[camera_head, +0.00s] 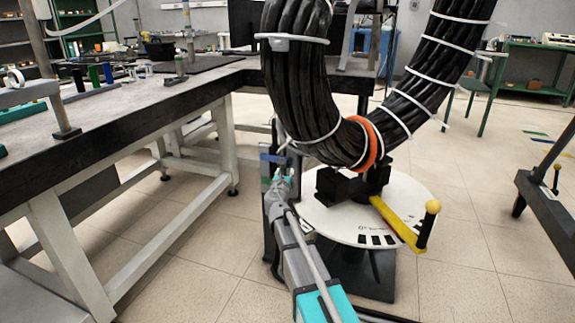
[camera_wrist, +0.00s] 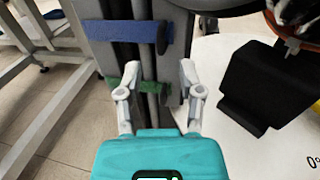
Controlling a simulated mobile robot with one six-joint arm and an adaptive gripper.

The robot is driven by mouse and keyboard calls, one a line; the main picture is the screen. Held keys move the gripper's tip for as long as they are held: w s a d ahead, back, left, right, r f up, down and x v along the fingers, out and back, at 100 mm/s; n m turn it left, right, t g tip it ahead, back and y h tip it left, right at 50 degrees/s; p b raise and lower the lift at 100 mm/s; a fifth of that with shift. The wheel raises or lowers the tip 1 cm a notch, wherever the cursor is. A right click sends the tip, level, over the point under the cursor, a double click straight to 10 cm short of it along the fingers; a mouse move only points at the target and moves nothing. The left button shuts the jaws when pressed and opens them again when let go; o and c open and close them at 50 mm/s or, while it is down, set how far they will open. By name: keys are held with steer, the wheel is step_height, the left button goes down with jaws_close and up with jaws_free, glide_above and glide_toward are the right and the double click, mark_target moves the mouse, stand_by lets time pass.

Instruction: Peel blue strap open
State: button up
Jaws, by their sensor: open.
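The blue strap (camera_wrist: 120,33) runs across a dark upright post (camera_wrist: 122,62) in the wrist view. A green strap (camera_wrist: 153,87) crosses the same post lower down, partly behind the fingers. My gripper (camera_wrist: 160,75) is open, its two fingers apart at about the green strap's height and below the blue strap. Nothing shows held between them. In the head view the blue strap (camera_head: 268,157) is small, just above my gripper (camera_head: 281,180). Contact with the post cannot be told.
A thick black cable coil (camera_head: 298,85) with white ties and an orange band (camera_head: 371,143) hangs close above. A white round table (camera_head: 345,226) with black blocks and a yellow lever (camera_head: 400,222) stands right of the post. A workbench (camera_head: 110,112) is at left.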

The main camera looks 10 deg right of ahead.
mark_target(288, 164)
steer(key=shift+x, duration=3.4)
jaws_close()
